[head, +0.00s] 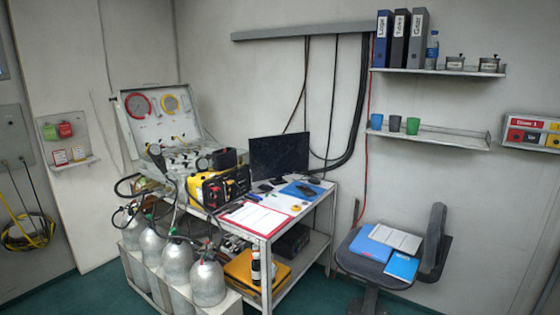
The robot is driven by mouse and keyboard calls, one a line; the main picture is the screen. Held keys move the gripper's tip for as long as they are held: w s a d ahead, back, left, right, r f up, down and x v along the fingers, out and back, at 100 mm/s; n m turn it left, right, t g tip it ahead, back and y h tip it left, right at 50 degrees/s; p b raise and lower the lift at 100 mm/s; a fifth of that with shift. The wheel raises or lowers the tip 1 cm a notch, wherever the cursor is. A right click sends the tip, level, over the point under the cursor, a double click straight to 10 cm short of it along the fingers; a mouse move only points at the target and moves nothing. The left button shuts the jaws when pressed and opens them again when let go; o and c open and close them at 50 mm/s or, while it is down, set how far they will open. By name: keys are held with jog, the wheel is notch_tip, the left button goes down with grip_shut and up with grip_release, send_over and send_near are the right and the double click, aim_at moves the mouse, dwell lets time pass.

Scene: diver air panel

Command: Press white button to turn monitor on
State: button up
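A black monitor (279,156) stands at the back of the white desk, against the wall, and its screen is dark. I cannot make out a white button on it at this size. An open panel case (165,118) with a red and a yellow round gauge stands to the left of the monitor. A yellow and black device (220,187) sits on the desk in front of the case. My gripper is not in view.
Grey gas cylinders (208,281) stand in front of the desk at the left. A chair (432,243) with blue folders stands at the right. Shelves (440,71) hang on the back wall. Green floor (318,294) shows between desk and chair.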

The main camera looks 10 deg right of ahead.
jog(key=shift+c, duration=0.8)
